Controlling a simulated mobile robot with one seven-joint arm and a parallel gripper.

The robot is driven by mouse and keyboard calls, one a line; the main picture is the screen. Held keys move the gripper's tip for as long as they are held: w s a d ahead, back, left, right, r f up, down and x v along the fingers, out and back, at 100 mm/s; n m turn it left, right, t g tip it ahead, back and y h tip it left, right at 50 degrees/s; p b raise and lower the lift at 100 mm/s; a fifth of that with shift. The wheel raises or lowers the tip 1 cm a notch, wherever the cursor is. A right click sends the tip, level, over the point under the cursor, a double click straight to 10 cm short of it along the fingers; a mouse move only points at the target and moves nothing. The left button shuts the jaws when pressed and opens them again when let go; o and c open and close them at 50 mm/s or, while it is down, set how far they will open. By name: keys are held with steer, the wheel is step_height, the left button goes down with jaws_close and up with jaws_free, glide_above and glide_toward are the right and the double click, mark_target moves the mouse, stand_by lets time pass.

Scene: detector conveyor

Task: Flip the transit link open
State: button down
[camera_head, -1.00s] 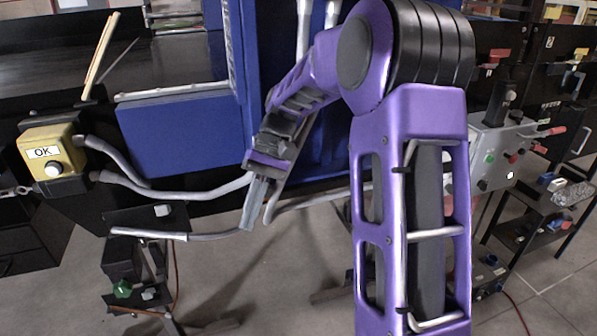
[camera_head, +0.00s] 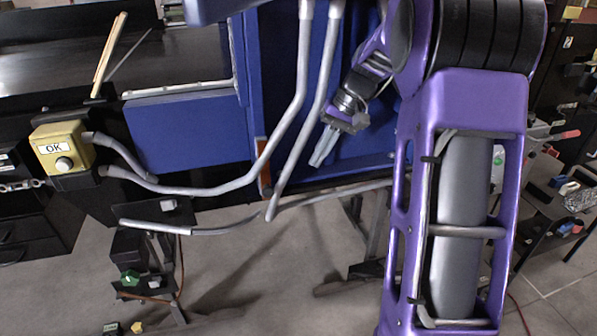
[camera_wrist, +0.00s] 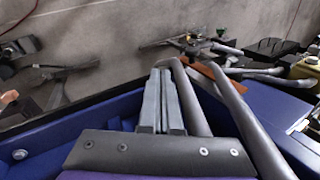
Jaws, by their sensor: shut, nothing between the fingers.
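My gripper (camera_head: 321,152) is shut and empty, with its grey fingers pointing down in front of the blue machine body. In the wrist view its fingers (camera_wrist: 160,103) lie together, side by side. No part is clearly recognisable as the transit link. A narrow orange-brown strip (camera_head: 264,181) stands at the lower edge of the blue body, left of the gripper and apart from it. An orange-brown piece (camera_wrist: 203,72) also shows beyond the fingertips in the wrist view, partly behind a grey tube.
Bent grey tubes (camera_head: 290,120) hang between the gripper and the strip. A yellow box labelled OK (camera_head: 61,147) with a white button is at the left. A blue panel (camera_head: 185,132) lies beside it. A dark shelf (camera_head: 545,195) stands at the right.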

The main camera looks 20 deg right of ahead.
mark_target(266, 176)
steer(key=w+a+f, duration=0.1)
steer(key=a+f, duration=0.7)
steer(key=shift+w, duration=0.15)
steer(key=shift+b, duration=0.35)
